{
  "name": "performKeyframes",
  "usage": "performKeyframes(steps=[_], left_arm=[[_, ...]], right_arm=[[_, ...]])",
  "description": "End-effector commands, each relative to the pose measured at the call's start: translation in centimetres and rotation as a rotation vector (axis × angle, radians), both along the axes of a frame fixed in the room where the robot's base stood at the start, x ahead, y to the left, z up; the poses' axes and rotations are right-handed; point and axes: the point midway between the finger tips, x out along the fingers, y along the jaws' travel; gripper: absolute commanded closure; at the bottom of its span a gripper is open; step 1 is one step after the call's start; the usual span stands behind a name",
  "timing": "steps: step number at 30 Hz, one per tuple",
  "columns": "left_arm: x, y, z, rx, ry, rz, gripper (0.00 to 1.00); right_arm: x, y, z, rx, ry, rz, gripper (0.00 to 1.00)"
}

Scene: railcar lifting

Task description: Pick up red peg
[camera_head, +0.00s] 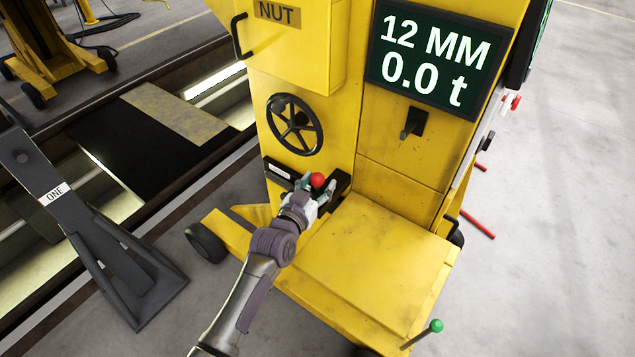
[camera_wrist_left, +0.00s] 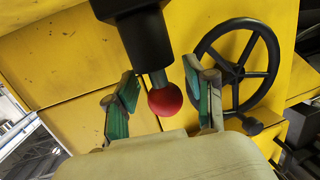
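The red peg (camera_head: 317,180) shows as a red ball knob in front of a black holder (camera_head: 340,182) on the yellow lifting column. In the left wrist view, the red ball (camera_wrist_left: 165,99) sits on a grey stem that runs into a black block (camera_wrist_left: 146,35). My left gripper (camera_head: 313,190) is at the peg. In the left wrist view, its green-padded fingers (camera_wrist_left: 160,88) stand apart on either side of the ball and stem, with a visible gap on the left side. Contact on the right side is hard to tell. My right gripper is not in view.
A black handwheel (camera_head: 294,124) is just above the holder. A yellow step-like cover (camera_head: 365,262) juts out below right, with a green-knobbed lever (camera_head: 435,326) at its front. A dark stand marked "ONE" (camera_head: 85,215) is at left beside the rail pit.

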Motion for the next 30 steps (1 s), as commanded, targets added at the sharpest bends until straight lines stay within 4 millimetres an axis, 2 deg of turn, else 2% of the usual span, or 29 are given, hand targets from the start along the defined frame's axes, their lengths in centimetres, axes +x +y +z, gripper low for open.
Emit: performKeyframes(steps=[1,6,9,19,30], left_arm=[[0.0,0.0,0.0,0.000,0.000,0.000,0.59],[0.0,0.0,0.0,0.000,0.001,0.000,0.87],[0.0,0.0,0.0,0.000,0.001,0.000,1.00],[0.1,0.1,0.3,0.000,-0.001,0.001,1.00],[0.8,0.3,2.6,0.000,0.000,0.003,1.00]], right_arm=[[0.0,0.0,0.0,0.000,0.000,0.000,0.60],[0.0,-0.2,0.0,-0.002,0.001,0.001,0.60],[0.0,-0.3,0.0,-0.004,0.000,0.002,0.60],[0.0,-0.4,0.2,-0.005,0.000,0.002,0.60],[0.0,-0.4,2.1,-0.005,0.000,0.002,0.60]])
